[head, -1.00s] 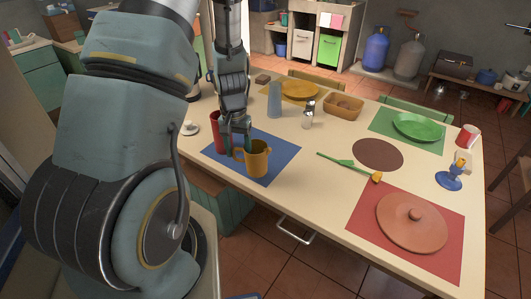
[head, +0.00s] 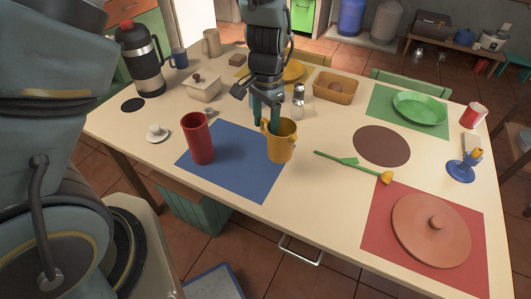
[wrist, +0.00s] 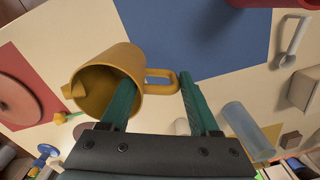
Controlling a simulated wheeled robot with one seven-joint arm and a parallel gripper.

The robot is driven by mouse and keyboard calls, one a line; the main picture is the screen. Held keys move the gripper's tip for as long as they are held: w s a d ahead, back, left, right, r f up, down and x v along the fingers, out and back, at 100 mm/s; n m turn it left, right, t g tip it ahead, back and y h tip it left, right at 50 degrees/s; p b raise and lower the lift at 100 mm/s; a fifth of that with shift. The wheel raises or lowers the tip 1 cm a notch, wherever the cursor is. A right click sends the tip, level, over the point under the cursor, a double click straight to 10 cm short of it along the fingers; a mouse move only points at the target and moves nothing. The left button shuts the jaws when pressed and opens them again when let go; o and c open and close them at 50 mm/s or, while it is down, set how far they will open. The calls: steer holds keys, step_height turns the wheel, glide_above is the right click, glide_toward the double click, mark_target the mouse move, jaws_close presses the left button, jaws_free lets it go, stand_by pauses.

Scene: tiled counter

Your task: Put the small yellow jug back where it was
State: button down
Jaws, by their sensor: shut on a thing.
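The small yellow jug (head: 284,143) is upright, or nearly so, at the right edge of the blue mat (head: 233,176) in the head view. I cannot tell whether its base touches the table. My gripper (head: 266,121) reaches down to its left rim and handle side. In the wrist view, the jug (wrist: 98,68) shows its open mouth and spout. One finger of my gripper (wrist: 158,86) overlaps the mouth; the other lies beyond the handle. The gripper is shut on the jug at its handle side. The exact contact is partly hidden.
A red cup (head: 198,140) stands left of the jug on the blue mat. A salt shaker (head: 298,102) and wooden basket (head: 336,87) stand behind. A green-stemmed yellow flower (head: 350,165) lies to the right. The brown round mat (head: 381,146) is bare.

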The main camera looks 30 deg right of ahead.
steer(key=shift+f+p, duration=0.85)
steer(key=shift+f, duration=3.15)
steer(key=shift+f, duration=0.1)
steer(key=shift+c, duration=0.6)
jaws_free()
step_height(320, 180, up, 12)
steer(key=b, duration=0.3)
steer(key=shift+s, duration=0.1)
